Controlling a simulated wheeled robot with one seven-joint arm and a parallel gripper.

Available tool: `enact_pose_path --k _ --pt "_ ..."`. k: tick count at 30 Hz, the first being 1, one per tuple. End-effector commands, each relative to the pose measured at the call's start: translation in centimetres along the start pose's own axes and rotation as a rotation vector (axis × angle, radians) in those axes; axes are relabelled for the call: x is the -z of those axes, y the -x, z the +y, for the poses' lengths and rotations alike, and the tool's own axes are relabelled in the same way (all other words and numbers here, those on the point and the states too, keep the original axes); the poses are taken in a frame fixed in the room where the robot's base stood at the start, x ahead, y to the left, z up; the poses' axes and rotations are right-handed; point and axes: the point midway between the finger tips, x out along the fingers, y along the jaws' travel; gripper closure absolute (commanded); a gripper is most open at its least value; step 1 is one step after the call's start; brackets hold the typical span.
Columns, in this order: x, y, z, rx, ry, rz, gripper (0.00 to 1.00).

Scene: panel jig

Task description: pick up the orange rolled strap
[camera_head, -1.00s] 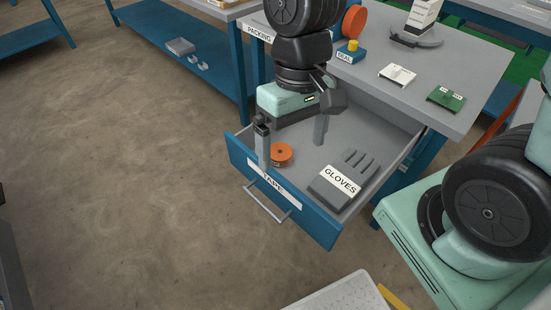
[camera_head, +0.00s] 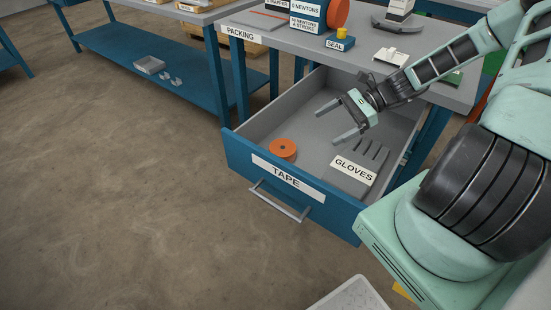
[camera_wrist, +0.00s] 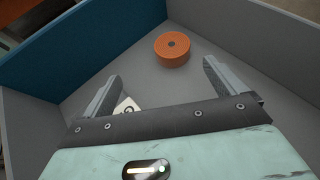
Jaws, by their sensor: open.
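The orange rolled strap (camera_head: 283,149) is a short round roll with a dark centre. It lies on the floor of the open drawer (camera_head: 246,160) labelled TAPE, near the front left corner. In the wrist view the strap (camera_wrist: 172,50) lies beyond the fingertips, between their lines and apart from them. My gripper (camera_head: 333,123) is open and empty, over the drawer to the right of and behind the strap in the head view. Its two fingers also show in the wrist view (camera_wrist: 160,72).
A grey pack labelled GLOVES (camera_head: 352,170) lies in the drawer to the right of the strap. The drawer's blue front and grey walls stand around them. The packing bench top (camera_head: 300,42) behind holds a SEAL box (camera_head: 340,42) and other items.

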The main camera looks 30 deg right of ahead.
Motion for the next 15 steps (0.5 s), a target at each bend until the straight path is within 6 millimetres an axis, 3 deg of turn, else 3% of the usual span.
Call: enact_pose_path --k 1,3,7,15 --pt "1.4 0.7 -0.2 0.046 -0.040 -0.029 0.04" --pt "2.2 1.5 -0.3 0.085 -0.076 -0.054 0.04" --pt "2.8 1.7 -0.6 0.116 -0.105 -0.075 0.04" --pt "2.5 -3.1 -1.0 0.113 -0.106 -0.078 0.04"
